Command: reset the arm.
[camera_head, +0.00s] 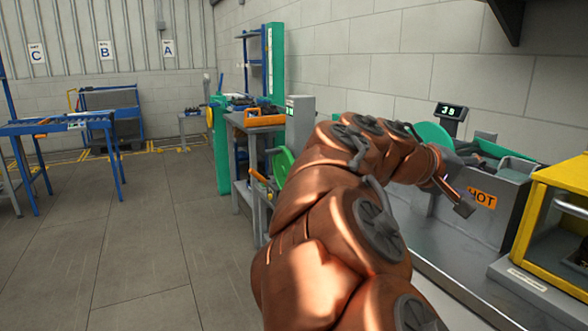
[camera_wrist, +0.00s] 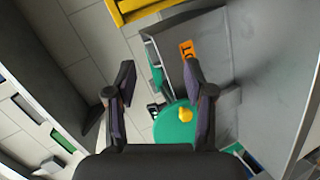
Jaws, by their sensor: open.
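My arm rises copper-coloured through the middle of the head view and bends to the right. My gripper (camera_head: 461,204) is at its end, in front of a grey machine (camera_head: 506,208) with an orange HOT label (camera_head: 482,197). In the wrist view my gripper (camera_wrist: 157,80) has its two dark fingers spread wide apart with nothing between them. Past the fingers are the machine's grey side, its orange label (camera_wrist: 187,49) and a green disc (camera_wrist: 175,128) with a yellow knob (camera_wrist: 184,116). No amber bottle can be made out.
A yellow-framed box (camera_head: 548,215) stands at the right on the grey counter (camera_head: 470,275). A small display (camera_head: 450,111) is behind the machine. A bench with an orange tray (camera_head: 264,119) stands beyond my arm. Blue tables (camera_head: 60,126) are at the left. The floor (camera_head: 130,220) at left is clear.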

